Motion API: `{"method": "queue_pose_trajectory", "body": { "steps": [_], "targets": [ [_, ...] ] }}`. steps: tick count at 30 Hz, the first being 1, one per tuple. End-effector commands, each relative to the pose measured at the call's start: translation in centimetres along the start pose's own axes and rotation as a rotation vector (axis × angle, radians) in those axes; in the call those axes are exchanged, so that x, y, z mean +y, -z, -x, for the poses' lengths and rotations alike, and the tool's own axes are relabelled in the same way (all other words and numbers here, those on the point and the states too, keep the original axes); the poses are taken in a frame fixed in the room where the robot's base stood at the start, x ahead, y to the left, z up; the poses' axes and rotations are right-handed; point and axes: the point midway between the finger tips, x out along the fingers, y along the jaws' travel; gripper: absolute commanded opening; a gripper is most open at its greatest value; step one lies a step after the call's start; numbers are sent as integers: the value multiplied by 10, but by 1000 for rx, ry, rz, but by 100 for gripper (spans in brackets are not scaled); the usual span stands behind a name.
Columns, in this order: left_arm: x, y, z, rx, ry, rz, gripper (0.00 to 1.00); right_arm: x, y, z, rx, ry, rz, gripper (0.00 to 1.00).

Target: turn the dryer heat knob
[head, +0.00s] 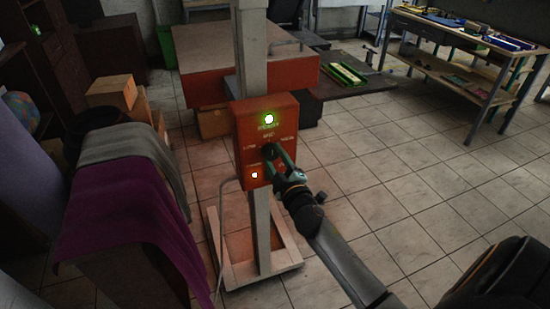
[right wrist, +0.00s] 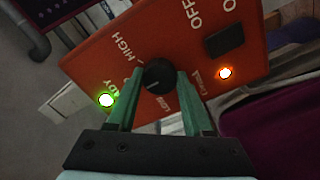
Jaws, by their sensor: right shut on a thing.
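The dryer control box (head: 257,112) is orange-red and mounted on an upright post in the head view. It also shows tilted in the right wrist view (right wrist: 190,30). The black round heat knob (right wrist: 158,75) sits in the middle of its face, with HIGH and LOW marks around it. In the head view the knob (head: 268,150) is partly covered by my gripper. My right gripper (head: 276,154) has its green fingers shut on the knob, one on each side; they show in the right wrist view too (right wrist: 157,88). My left gripper is not in view.
A green light (head: 268,119) and an orange light (head: 254,175) glow on the box. The post stands on a pale base frame (head: 278,262). A cabinet draped with purple cloth (head: 125,200) is at left. A workbench (head: 455,45) is at back right.

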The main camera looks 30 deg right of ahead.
Motion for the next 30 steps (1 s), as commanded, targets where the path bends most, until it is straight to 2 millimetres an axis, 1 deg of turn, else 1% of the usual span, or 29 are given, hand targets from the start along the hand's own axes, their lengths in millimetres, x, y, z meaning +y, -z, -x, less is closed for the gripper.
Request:
{"method": "queue_pose_trajectory", "body": {
  "steps": [10, 11, 18, 19, 26, 30],
  "targets": [
    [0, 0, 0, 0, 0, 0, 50, 0, 0, 0, 2, 0, 2, 0],
    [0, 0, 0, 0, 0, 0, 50, 0, 0, 0, 2, 0, 2, 52],
    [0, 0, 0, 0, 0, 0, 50, 0, 0, 0, 1, 0, 1, 79],
    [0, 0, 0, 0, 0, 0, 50, 0, 0, 0, 1, 0, 1, 81],
    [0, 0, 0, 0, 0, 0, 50, 0, 0, 0, 0, 0, 1, 81],
    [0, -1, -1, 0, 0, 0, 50, -1, 0, 7, 0, 1, 0, 81]
  ]
}}
